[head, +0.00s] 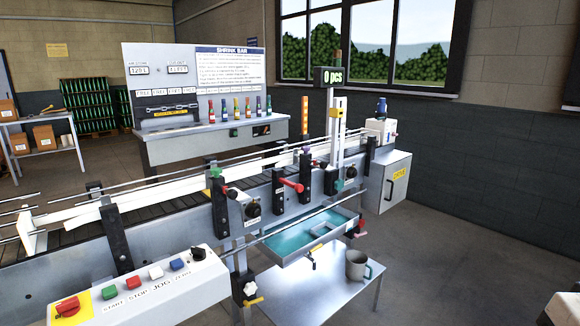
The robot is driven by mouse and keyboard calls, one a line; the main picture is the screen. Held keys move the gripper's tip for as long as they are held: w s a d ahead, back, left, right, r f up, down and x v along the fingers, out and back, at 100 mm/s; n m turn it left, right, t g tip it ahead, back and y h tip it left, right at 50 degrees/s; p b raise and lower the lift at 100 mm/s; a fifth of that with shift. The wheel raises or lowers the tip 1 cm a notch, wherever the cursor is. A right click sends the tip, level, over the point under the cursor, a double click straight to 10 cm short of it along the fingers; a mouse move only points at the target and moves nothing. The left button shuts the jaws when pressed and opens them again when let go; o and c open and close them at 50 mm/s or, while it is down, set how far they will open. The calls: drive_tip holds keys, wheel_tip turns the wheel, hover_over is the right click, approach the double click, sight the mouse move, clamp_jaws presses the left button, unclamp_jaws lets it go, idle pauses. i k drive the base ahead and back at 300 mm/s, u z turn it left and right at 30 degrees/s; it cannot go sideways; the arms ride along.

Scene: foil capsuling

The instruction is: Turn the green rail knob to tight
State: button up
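A small green knob (216,172) sits at the top of a black rail bracket (219,208) on the near side of the conveyor. I take it for the green rail knob; it is too small to read whether it is tight or loose. A second small green part (339,185) shows farther right, below the white column. My gripper is not in view.
The conveyor (150,199) runs from left to back right with guide rails above it. A control box (140,292) with colored buttons stands at front left. A second bracket with a red handle (292,185) stands right of the knob. A mug (356,264) rests on a low shelf.

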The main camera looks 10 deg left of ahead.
sight(215, 172)
drive_tip(key=z, duration=0.25)
drive_tip(key=i, duration=1.45)
drive_tip(key=u, duration=1.4)
